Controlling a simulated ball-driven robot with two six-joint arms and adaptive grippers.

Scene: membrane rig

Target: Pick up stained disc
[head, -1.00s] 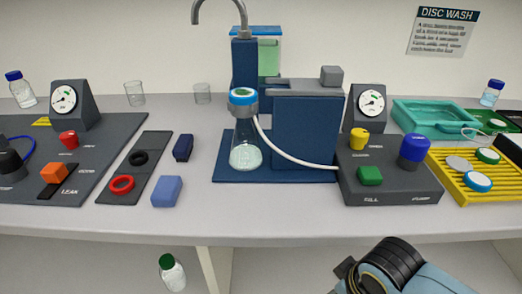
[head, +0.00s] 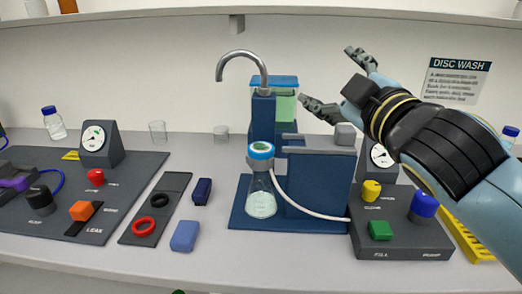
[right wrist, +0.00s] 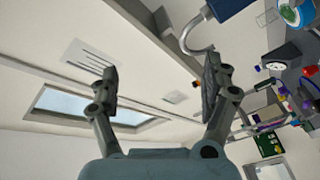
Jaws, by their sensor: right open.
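No disc can be made out for certain as the stained one. The flask (head: 261,203) has a blue-and-white top (head: 261,151) with a greenish patch; I cannot tell whether that is a disc. The yellow rack (head: 474,240) at the right is mostly hidden behind my right arm, and no disc shows on it. My right gripper (head: 325,76) is open and empty, raised in front of the back wall, above and right of the flask. In the right wrist view its fingers (right wrist: 158,82) are spread toward the ceiling, with nothing between them. My left gripper is not in view.
The blue stand with its curved tap (head: 240,56) rises left of my right gripper. A hose runs from the flask to the control box (head: 400,252). At left are a grey panel (head: 120,205) and a blue block (head: 185,236).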

